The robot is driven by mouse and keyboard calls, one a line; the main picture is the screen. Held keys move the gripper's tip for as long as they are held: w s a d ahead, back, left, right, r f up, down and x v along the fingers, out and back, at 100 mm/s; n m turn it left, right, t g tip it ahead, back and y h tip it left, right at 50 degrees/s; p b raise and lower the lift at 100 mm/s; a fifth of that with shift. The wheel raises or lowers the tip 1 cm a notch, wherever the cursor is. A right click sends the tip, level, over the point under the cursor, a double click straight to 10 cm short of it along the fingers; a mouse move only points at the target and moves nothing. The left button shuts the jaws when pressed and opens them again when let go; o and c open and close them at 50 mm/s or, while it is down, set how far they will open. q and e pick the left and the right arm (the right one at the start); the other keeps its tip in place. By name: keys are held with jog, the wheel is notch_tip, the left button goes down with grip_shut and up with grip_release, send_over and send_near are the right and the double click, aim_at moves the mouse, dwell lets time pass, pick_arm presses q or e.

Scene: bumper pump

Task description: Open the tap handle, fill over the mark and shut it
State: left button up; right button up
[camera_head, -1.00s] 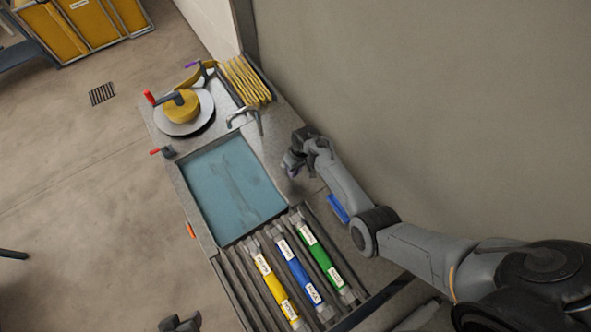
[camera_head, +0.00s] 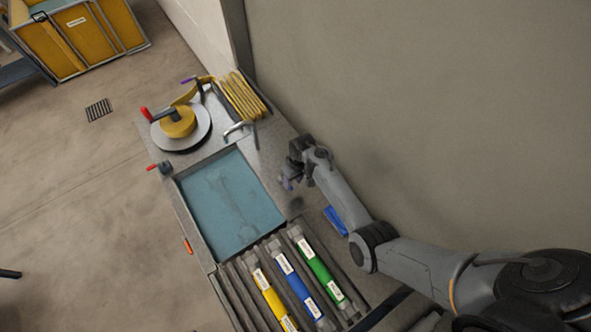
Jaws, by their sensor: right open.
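A basin (camera_head: 202,250) set in the grey bench holds blue-green water; I cannot make out a fill mark. A grey curved tap-like spout (camera_head: 236,128) stands at its far edge. A small red-tipped handle (camera_head: 153,167) sits by the far left corner, and a larger red crank grip (camera_head: 146,113) is beside the yellow drum; I cannot tell which is the tap handle. My right gripper (camera_head: 286,182) is open and empty, right of the basin and apart from both handles. My left gripper is out of view.
Yellow (camera_head: 267,288), blue (camera_head: 292,278) and green (camera_head: 315,263) labelled tubes lie on the near rack. A yellow drum (camera_head: 179,124) and coiled yellow hose (camera_head: 243,97) occupy the far end. A wall (camera_head: 400,120) bounds the right; floor is open on the left.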

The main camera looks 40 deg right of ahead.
notch_tip(320, 180, up, 8)
jog(key=d, duration=0.1)
jog(key=shift+d, duration=0.3)
dwell(0.5)
dwell(0.5)
